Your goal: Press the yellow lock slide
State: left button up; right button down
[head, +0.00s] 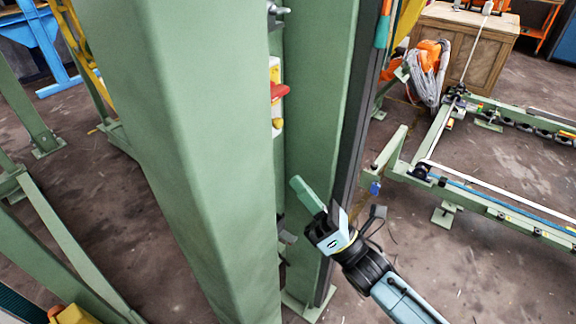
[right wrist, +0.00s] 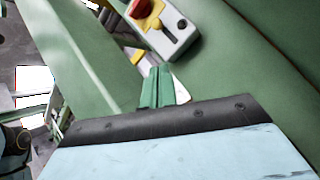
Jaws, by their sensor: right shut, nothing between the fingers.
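My right gripper (head: 307,194) is in the lower middle of the head view, with its green fingers together and nothing between them. The fingers also show in the right wrist view (right wrist: 158,88). A small control box (right wrist: 172,30) with a red switch on a yellow base sits on the green frame. Its red part (head: 279,92) shows in the head view, above and left of the gripper. A small yellow part (head: 278,123) lies just below the red one; I cannot tell for certain whether it is the lock slide. The fingertips look apart from the box.
A tall green post (head: 185,130) fills the left middle, and a second green column (head: 318,120) stands behind the gripper, leaving a narrow recess between. A green floor frame (head: 500,200) lies to the right. A wooden crate (head: 462,50) stands at the back.

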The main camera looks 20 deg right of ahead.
jog(key=shift+v, duration=2.35)
